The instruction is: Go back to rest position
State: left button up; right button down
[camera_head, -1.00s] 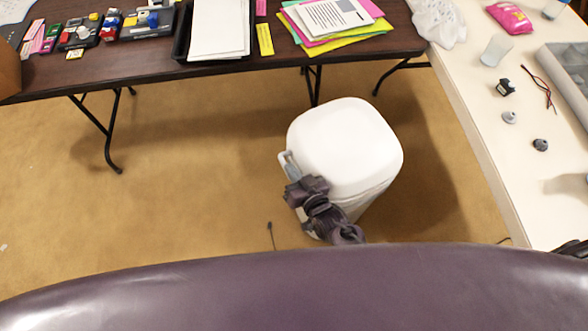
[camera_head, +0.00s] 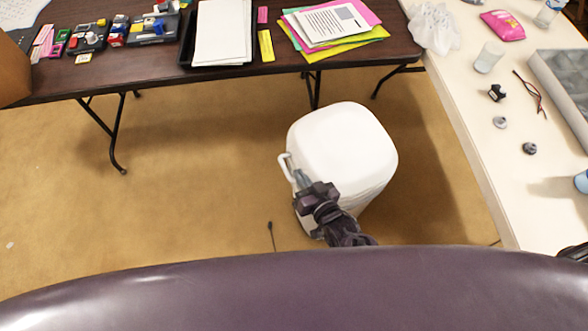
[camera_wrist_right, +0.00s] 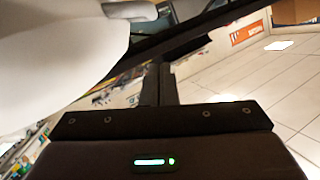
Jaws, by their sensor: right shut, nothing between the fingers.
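My right gripper (camera_head: 300,177) is low in the middle of the head view, in front of the white bin (camera_head: 342,145) on the carpet. Its fingers are shut with nothing between them and point toward the bin's white handle (camera_head: 287,170) on the left side. I cannot tell from the head view whether they touch it. In the right wrist view the closed fingers (camera_wrist_right: 160,84) are dark and together, with the white bin (camera_wrist_right: 50,60) at upper left and its handle (camera_wrist_right: 130,10) at the top, apart from the fingertips. My left gripper is not in view.
A dark folding table (camera_head: 160,78) with papers, a black tray (camera_head: 186,50) and small boxes stands behind. A white counter (camera_head: 470,110) with small parts runs along the right. Carpet (camera_head: 190,190) is open on the left, with a small dark object (camera_head: 271,236) lying on it.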

jog(key=v, duration=0.6)
jog(key=s+d+f+g+h, duration=0.1)
jog(key=s+d+f+g, duration=0.15)
jog(key=f, duration=0.45)
jog(key=s+d+f+g+h, duration=0.1)
jog(key=s+d+f+g, duration=0.2)
jog(key=f, duration=0.5)
jog(key=s+d+f+g+h, duration=0.1)
jog(key=s+d+f+h, duration=0.1)
jog(key=s+f, duration=0.35)
jog(key=s+d+f+g+h, duration=0.1)
jog(key=s+d+f+g, duration=0.2)
jog(key=s+f, duration=0.3)
jog(key=s+d+f+n+g+h, duration=0.1)
jog(key=s+d+f+g, duration=0.2)
jog(key=s+f, duration=0.4)
jog(key=s+d, duration=0.1)
jog(key=s, duration=0.2)
jog(key=shift+s+d, duration=0.2)
jog(key=shift+d, duration=0.1)
jog(key=shift+g, duration=0.25)
